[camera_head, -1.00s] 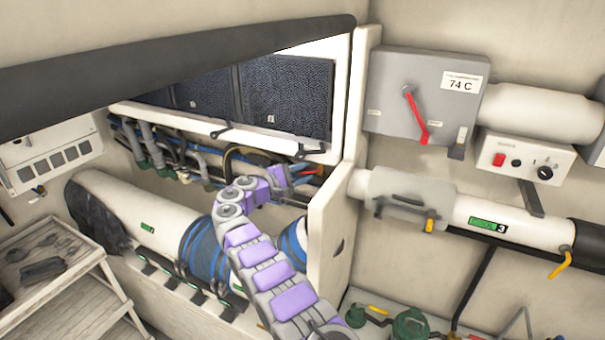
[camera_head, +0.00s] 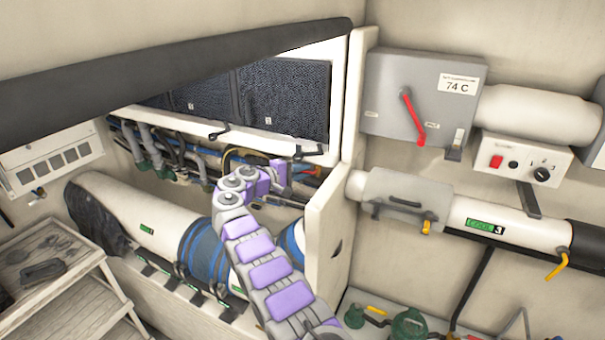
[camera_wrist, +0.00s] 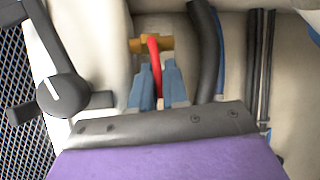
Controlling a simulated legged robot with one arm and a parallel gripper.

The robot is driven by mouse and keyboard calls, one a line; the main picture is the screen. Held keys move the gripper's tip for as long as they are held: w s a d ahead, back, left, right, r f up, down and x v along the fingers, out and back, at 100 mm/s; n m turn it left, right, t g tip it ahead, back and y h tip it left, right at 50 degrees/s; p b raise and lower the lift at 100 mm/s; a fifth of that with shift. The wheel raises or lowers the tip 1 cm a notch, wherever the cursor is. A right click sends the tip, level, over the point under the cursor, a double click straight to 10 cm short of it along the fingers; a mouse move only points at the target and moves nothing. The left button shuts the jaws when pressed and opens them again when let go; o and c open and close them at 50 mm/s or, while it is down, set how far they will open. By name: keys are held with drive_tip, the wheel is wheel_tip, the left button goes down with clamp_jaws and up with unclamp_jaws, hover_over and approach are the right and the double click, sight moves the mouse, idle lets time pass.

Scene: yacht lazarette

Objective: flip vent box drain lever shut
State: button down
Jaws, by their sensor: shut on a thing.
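In the head view my gripper (camera_head: 300,171) is below the vent box (camera_head: 340,80), which has dark mesh panels. A small orange-red bit (camera_head: 309,171) shows beside the gripper there. The fingertips and most of the lever are hard to make out in the head view.
A black turn-handle (camera_wrist: 62,95) is close to the gripper's left in the wrist view. Dark hoses (camera_wrist: 206,50) run close on the right. A white partition (camera_head: 325,235) stands right of my arm. A large pipe with blue bands (camera_head: 205,250) lies below.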

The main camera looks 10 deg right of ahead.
drive_tip(key=shift+a+r+m+y, duration=0.1)
drive_tip(key=shift+a+m+y, duration=0.05)
drive_tip(key=shift+m+y, duration=0.3)
drive_tip(key=c, duration=1.2)
unclamp_jaws()
drive_tip(key=shift+a, duration=0.1)
drive_tip(key=shift+r, duration=0.15)
drive_tip(key=shift+r, duration=0.15)
drive_tip(key=shift+b, duration=0.3)
